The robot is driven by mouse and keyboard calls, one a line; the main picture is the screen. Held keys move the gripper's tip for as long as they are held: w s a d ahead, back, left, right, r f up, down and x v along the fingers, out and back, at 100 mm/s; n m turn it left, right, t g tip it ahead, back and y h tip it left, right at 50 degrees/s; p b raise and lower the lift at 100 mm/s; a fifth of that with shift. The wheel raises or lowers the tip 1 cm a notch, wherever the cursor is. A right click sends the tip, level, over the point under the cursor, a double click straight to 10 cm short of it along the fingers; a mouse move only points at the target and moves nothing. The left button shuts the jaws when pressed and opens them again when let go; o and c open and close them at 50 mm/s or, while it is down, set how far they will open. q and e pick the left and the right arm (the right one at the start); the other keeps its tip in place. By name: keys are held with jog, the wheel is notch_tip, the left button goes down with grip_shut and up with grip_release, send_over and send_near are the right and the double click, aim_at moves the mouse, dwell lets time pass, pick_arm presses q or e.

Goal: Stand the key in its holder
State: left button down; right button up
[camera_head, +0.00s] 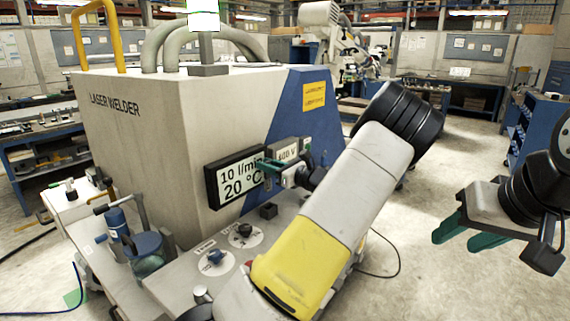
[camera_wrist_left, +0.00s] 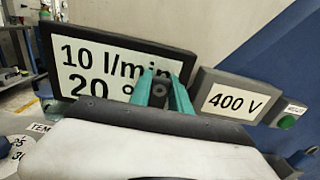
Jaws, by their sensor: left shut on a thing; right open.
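My left gripper (camera_head: 270,166) has teal fingers and is in front of the grey panel, close to the "10 l/min 20 °C" display (camera_head: 238,178). In the left wrist view the fingers (camera_wrist_left: 162,78) are shut on a small dark thing (camera_wrist_left: 158,92), which seems to be the key. Its shape is mostly hidden by the fingers. A small black block (camera_head: 268,210) stands on the console below the gripper; I cannot tell whether it is the holder. My right gripper (camera_head: 455,242) is open and empty at the right, over the floor.
The laser welder (camera_head: 140,130) fills the left. Its console (camera_head: 195,285) carries a blue knob (camera_head: 214,256) and a black knob (camera_head: 243,231). A "400 V" display (camera_wrist_left: 232,100) and a green button (camera_wrist_left: 288,122) are beside the first display. Open floor (camera_head: 420,180) lies right.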

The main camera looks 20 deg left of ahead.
aim_at(270, 179)
pick_arm(q)
jog(key=shift+f, duration=2.5)
jog(key=shift+f, duration=2.3)
jog(key=c, duration=1.1)
grip_release()
jog(key=v, duration=0.8)
jog(key=shift+a, duration=0.1)
